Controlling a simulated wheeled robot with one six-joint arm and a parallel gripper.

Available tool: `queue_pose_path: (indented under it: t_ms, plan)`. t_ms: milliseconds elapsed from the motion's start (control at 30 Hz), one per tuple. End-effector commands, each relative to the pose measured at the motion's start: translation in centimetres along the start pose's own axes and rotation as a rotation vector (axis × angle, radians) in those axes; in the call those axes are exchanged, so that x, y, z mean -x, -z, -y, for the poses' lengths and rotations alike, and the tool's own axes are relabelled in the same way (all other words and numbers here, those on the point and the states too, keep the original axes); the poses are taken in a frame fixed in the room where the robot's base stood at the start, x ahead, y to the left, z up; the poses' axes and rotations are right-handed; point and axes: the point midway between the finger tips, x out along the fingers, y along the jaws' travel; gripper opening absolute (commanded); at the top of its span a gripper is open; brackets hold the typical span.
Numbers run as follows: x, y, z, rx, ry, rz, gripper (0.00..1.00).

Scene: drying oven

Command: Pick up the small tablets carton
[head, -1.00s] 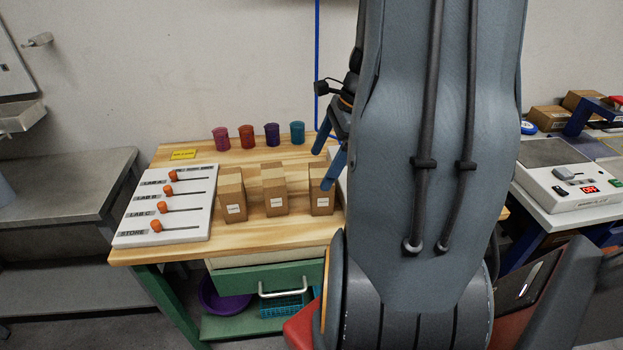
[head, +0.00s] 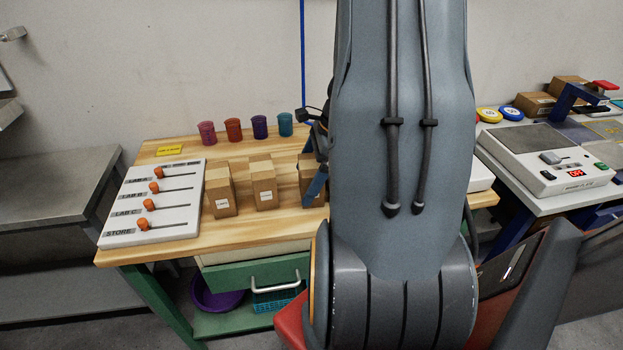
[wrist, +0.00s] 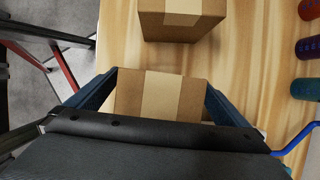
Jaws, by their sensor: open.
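Three brown cartons with pale tape stand upright in a row on the wooden table: a left carton (head: 220,190), a middle carton (head: 263,184) and a right carton (head: 307,195). Their labels are too small to read, so I cannot tell which is the tablets carton. My gripper (head: 315,178) is open at the right carton and partly hides it. In the wrist view my gripper (wrist: 160,84) has one blue finger on each side of a taped carton (wrist: 160,97). I cannot tell whether the fingers touch it. Another carton (wrist: 180,20) stands beyond, clear of the fingers.
A white panel with orange sliders (head: 155,205) lies at the table's left. Several coloured cups (head: 233,130) stand along the back, near a yellow sign (head: 169,150). A device with a red display (head: 550,165) is on the right bench. Wood between cartons and cups is clear.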

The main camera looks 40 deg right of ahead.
Motion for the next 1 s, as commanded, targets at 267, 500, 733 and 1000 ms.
queue_pose_path:
  t_ms: [267,500,733,1000]
  plan:
    - [-0.84,0.01,0.00,0.000,0.001,-0.001,1.00]
    - [-0.81,0.01,0.00,0.000,0.001,-0.001,0.75]
    - [-0.79,0.01,0.01,0.000,0.001,-0.001,0.51]
    - [-0.34,-0.19,0.06,0.001,0.002,-0.001,0.51]
